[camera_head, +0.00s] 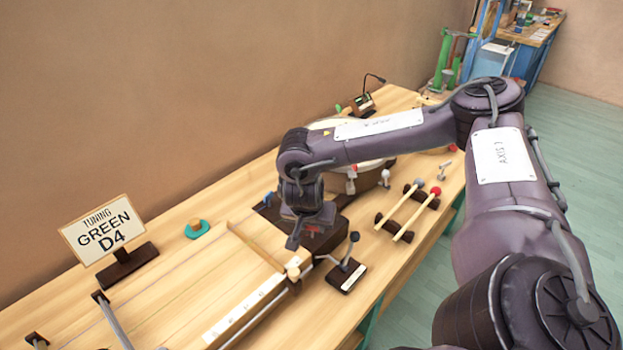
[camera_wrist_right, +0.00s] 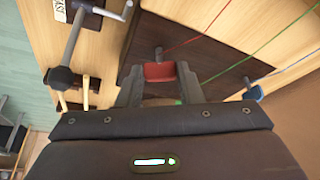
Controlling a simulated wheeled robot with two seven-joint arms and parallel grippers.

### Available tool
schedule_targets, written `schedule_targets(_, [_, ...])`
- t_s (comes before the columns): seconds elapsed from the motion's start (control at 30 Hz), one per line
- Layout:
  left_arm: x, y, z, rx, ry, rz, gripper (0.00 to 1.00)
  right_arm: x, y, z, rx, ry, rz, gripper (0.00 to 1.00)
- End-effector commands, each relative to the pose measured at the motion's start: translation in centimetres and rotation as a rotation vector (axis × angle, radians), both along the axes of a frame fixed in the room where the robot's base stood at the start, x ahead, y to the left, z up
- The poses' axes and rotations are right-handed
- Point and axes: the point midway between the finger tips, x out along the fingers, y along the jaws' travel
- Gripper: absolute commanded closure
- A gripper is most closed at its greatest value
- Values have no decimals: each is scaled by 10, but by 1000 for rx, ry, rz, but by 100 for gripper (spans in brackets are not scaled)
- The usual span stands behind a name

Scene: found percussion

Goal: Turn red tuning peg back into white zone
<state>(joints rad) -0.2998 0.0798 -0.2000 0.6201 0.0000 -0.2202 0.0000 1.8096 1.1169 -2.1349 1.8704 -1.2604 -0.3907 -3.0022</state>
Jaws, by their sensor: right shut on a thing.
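The red tuning peg (camera_wrist_right: 159,72) shows in the right wrist view, on a dark brown block (camera_wrist_right: 205,58) with a red string running off from it. My right gripper (camera_wrist_right: 160,84) has one finger on each side of the peg and is shut on it. In the head view my right gripper (camera_head: 294,240) points down over the block, and the wrist hides most of the peg there. I cannot make out a white zone mark around the peg. My left gripper is not in view.
A blue peg (camera_wrist_right: 253,93) with a blue string stands beside it; a green string runs between. A black-knobbed lever on a dark base (camera_head: 346,276), mallets (camera_head: 414,220), a drum and a "TUNING GREEN D4" sign (camera_head: 103,232) stand on the wooden bench.

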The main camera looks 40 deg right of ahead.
Motion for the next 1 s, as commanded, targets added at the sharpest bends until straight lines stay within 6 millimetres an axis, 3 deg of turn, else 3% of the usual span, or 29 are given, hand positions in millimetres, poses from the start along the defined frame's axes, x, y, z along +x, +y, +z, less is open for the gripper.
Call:
schedule_targets(0.47, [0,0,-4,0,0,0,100,0,-2,0,-3,0,7,90])
schedule_targets(0.5, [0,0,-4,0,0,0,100,0,-1,0,-3,0,7,65])
schedule_targets(0.63, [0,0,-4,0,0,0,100,0,-1,0,-1,0,7,48])
schedule_targets(1.0, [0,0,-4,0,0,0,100,-1,1,5,0,-1,9,45])
